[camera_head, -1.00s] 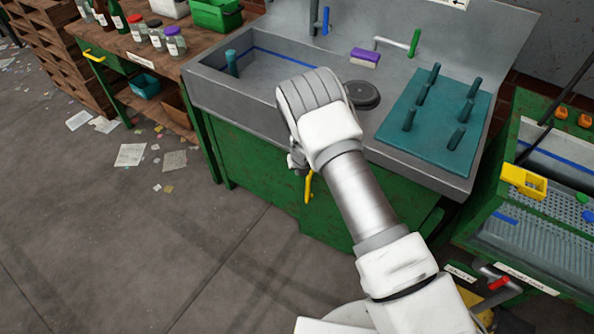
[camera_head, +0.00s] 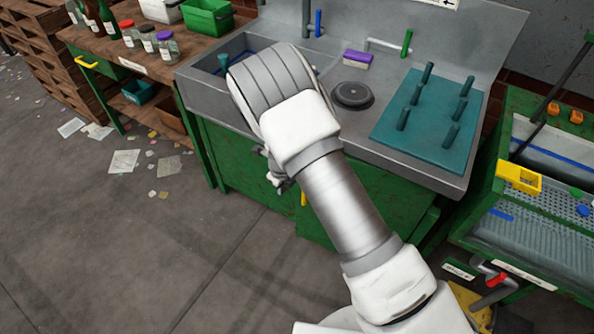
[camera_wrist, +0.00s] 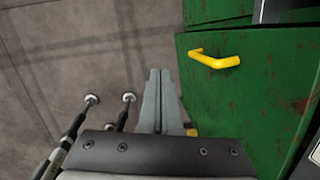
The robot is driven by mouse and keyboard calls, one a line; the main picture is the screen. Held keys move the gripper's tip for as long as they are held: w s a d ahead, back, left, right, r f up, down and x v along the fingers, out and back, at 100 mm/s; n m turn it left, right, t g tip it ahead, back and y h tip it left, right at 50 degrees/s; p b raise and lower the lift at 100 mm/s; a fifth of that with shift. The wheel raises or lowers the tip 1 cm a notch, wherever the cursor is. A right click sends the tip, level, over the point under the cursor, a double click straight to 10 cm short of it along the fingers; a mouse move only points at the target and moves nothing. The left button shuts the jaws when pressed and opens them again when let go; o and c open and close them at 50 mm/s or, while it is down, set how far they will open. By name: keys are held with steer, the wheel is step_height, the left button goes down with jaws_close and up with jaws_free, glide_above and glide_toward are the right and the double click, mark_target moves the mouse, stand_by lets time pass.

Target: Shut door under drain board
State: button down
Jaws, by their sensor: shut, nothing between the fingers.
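The teal drain board (camera_head: 400,145) with several upright pegs sits on the right part of the grey sink counter. Below it is a rusty green door (camera_head: 365,195), also seen in the wrist view (camera_wrist: 260,100). Its yellow handle (camera_wrist: 216,60) shows fully in the wrist view; in the head view only a sliver of the handle (camera_head: 303,199) shows beside my arm. A dark gap shows along the door's top edge at the right; how far it stands open is unclear. My gripper (camera_wrist: 160,72) is shut and empty, left of the door and apart from the handle.
The sink basin (camera_head: 235,50) is partly behind my arm. A wooden bench (camera_head: 150,65) with jars stands at the left. A green-framed bin with a perforated tray (camera_head: 560,205) stands at the right. The floor in front is open, with scattered papers (camera_head: 124,161).

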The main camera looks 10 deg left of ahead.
steer(key=s+d+f+n+g+h+b, duration=0.35)
steer(key=s+f+n, duration=0.5)
steer(key=n, duration=0.55)
steer(key=s+d+n+t+h+b, duration=0.25)
steer(key=d+n+h+b, duration=0.35)
steer(key=n, duration=0.6)
steer(key=w+a+r+n+t+y+b, duration=0.2)
steer(key=w+a+n+t+b, duration=0.45)
steer(key=n, duration=0.95)
steer(key=w+a+r+n+t+y+b, duration=0.15)
steer(key=w+a+n+t, duration=0.25)
steer(key=n+t, duration=0.85)
steer(key=w+d+n+g+b, duration=0.2)
steer(key=w+d+b, duration=0.1)
steer(key=w, duration=1)
steer(key=shift+d+r+n+g+b, duration=0.2)
steer(key=shift+d+n+g+b, duration=0.2)
steer(key=shift+d, duration=0.3)
